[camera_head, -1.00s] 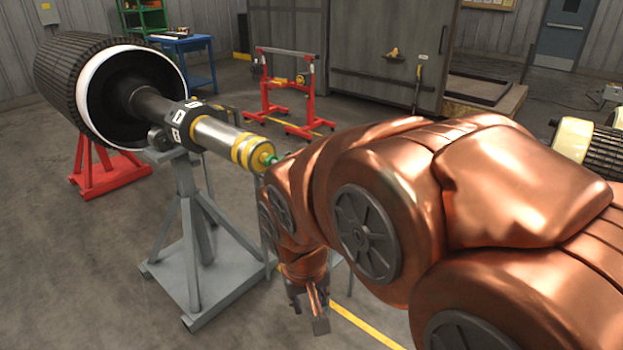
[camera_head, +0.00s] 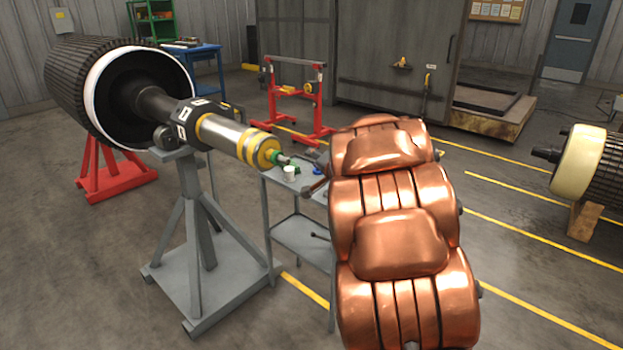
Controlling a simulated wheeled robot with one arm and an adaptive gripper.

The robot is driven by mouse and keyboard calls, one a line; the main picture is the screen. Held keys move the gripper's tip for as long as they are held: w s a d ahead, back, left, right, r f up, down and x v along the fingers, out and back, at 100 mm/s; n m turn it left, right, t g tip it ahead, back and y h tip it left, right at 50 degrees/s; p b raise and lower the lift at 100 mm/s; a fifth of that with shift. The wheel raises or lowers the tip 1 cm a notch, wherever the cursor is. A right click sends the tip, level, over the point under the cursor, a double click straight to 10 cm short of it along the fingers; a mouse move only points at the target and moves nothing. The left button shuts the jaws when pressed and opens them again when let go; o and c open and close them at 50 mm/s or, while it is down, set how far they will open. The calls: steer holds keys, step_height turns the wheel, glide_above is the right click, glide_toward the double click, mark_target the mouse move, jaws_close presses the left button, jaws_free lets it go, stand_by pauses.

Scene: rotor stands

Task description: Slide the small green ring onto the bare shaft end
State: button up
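The shaft (camera_head: 230,137) lies on a grey stand, its yellow-banded end pointing right and toward me. A small green piece (camera_head: 274,156) shows at the tip of that end, with a short grey stub (camera_head: 284,160) past it. I cannot tell whether the green piece is a ring or part of the shaft. Another small green item (camera_head: 297,168) shows on the grey cart beside the tip, too small to make out. My gripper is hidden behind my copper arm, so its fingers and anything in them do not show.
A red stand (camera_head: 298,110) is behind. Another rotor (camera_head: 590,165) is at right. Floor right of my arm is clear.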

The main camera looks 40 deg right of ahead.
mark_target(288, 162)
steer(key=shift+w+a+f+m+t+y+b, duration=0.25)
steer(key=shift+w+a+f+t+y+b, duration=0.35)
steer(key=shift+y+b, duration=0.45)
steer(key=shift+w+a+f+m+t+y+b, duration=0.2)
steer(key=shift+w+a+f+m+y+b, duration=0.25)
steer(key=shift+w+y+b, duration=0.6)
steer(key=shift+w+a+f+m+t+y+b, duration=0.1)
steer(key=shift+w+a+f+t+y+b, duration=0.45)
steer(key=shift+y+b, duration=0.5)
steer(key=shift+d+p, duration=0.2)
steer(key=shift+p, duration=1.15)
steer(key=shift+w, duration=0.25)
steer(key=shift+w+a+p, duration=0.15)
steer(key=shift+w+p, duration=0.2)
steer(key=shift+p, duration=0.2)
steer(key=shift+w, duration=0.3)
steer(key=shift+w+a+p, duration=0.15)
steer(key=shift+w+p, duration=0.2)
steer(key=shift+p, duration=0.2)
